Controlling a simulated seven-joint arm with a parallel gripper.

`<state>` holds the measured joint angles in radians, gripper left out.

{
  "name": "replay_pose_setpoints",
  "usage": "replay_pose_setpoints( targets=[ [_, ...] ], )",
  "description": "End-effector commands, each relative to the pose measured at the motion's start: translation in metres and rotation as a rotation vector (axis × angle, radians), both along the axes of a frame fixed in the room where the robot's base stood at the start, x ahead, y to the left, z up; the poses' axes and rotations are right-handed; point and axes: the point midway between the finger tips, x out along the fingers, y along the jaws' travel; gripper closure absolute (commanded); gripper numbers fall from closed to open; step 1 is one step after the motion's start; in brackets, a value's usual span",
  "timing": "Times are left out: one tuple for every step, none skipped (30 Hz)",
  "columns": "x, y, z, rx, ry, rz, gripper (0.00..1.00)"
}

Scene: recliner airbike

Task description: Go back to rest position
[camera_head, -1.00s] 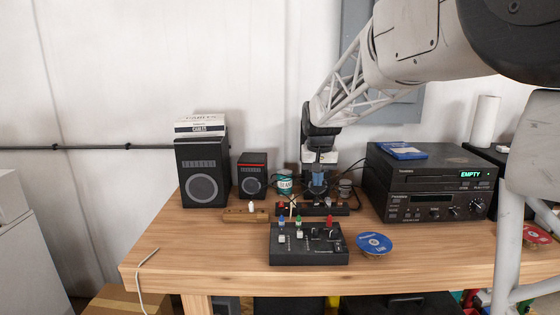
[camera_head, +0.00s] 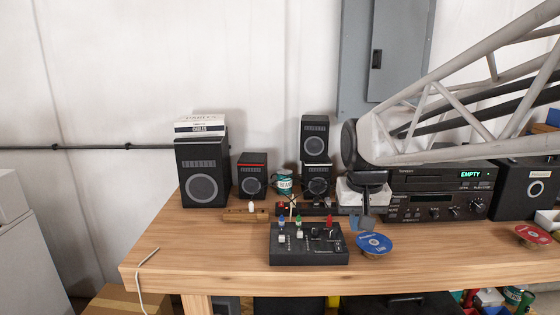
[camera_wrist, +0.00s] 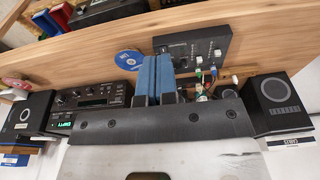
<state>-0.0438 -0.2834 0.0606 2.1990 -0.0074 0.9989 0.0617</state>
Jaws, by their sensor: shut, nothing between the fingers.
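My gripper (camera_head: 368,222) hangs over the back of the wooden table, just left of the stereo deck, with its fingers pointing down. In the wrist view its two blue fingers (camera_wrist: 155,78) lie side by side, closed together with nothing between them. The fingertips appear close to the blue disc (camera_head: 373,244) and the black mixer (camera_head: 308,246) in the head view. My arm comes in from the right and hides part of the stacked decks (camera_head: 435,205).
Speakers stand at the left (camera_head: 202,175), the middle back (camera_head: 315,138) and the right (camera_head: 527,188). A teal can (camera_head: 285,182) and a wooden block (camera_head: 245,215) sit near the mixer. A second disc (camera_head: 533,235) lies at right. The table's front left is mostly clear.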

Motion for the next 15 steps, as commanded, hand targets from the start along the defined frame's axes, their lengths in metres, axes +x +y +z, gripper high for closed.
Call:
replay_pose_setpoints(
  targets=[
    [-0.013, -0.002, -0.001, 0.0, -0.005, -0.001, 1.0],
    [-0.02, -0.003, -0.003, -0.001, -0.007, -0.001, 1.0],
    [-0.029, -0.005, -0.005, -0.001, -0.01, -0.001, 1.0],
    [-0.037, -0.006, -0.006, -0.001, -0.012, -0.001, 1.0],
    [-0.044, -0.007, -0.008, -0.002, -0.013, -0.002, 1.0],
    [-0.053, -0.008, -0.01, -0.002, -0.017, -0.002, 1.0],
    [-0.06, -0.009, -0.012, -0.002, -0.018, -0.002, 1.0],
    [-0.067, -0.01, -0.014, -0.003, -0.021, -0.004, 1.0],
    [-0.076, -0.012, -0.017, -0.003, -0.024, -0.004, 1.0],
    [-0.083, -0.012, -0.019, -0.003, -0.026, -0.004, 1.0],
    [-0.09, -0.013, -0.021, -0.004, -0.029, -0.004, 1.0],
    [-0.099, -0.014, -0.024, -0.004, -0.031, -0.005, 1.0],
    [-0.106, -0.015, -0.026, -0.004, -0.034, -0.005, 1.0],
    [-0.112, -0.016, -0.029, -0.005, -0.037, -0.005, 1.0],
    [-0.121, -0.017, -0.033, -0.005, -0.039, -0.005, 1.0]
  ],
)
